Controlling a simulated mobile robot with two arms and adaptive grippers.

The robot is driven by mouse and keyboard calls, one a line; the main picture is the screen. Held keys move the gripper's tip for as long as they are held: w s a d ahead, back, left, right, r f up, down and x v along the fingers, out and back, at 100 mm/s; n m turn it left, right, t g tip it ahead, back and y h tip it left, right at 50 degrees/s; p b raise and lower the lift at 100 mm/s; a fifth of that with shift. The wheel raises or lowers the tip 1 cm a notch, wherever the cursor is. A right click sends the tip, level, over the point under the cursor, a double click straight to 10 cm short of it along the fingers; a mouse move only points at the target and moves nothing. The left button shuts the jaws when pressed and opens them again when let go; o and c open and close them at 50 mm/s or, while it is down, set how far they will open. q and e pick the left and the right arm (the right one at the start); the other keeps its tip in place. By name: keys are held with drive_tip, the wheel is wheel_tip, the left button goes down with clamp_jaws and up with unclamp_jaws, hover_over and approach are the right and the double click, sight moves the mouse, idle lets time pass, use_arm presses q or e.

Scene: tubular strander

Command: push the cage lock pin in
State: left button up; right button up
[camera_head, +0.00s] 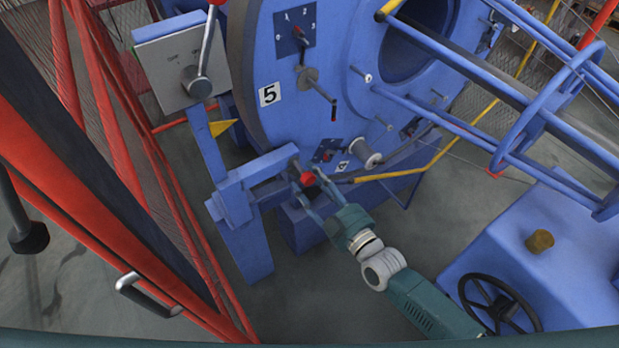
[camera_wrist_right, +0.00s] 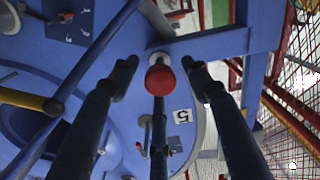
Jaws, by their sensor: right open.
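The cage lock pin shows as a red knob (camera_head: 307,179) at the end of a blue bracket (camera_head: 262,170) beside the big blue disc marked 5. In the right wrist view the red knob (camera_wrist_right: 160,79) sits between my finger tips, with a pale metal collar (camera_wrist_right: 159,58) behind it. My right gripper (camera_head: 309,192) is open, with its two fingers on either side of the knob. In the right wrist view the gripper (camera_wrist_right: 162,68) shows gaps between both fingers and the knob. How far the pin stands out cannot be told. My left gripper is not in view.
A grey lever box (camera_head: 182,62) stands left of the disc. A red mesh guard (camera_head: 150,150) runs along the left. A yellow bar (camera_head: 420,165) and blue cage tubes lie to the right. A blue housing with a black handwheel (camera_head: 500,303) is at lower right.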

sight(301, 170)
drive_tip(key=shift+w+a, duration=0.2)
drive_tip(key=shift+w, duration=0.05)
clamp_jaws()
drive_tip(key=shift+b+x, duration=0.6)
drive_tip(key=shift+x, duration=1.1)
drive_tip(key=shift+s+r, duration=0.1)
drive_tip(key=shift+c, duration=2.1)
unclamp_jaws()
drive_tip(key=o, duration=0.4)
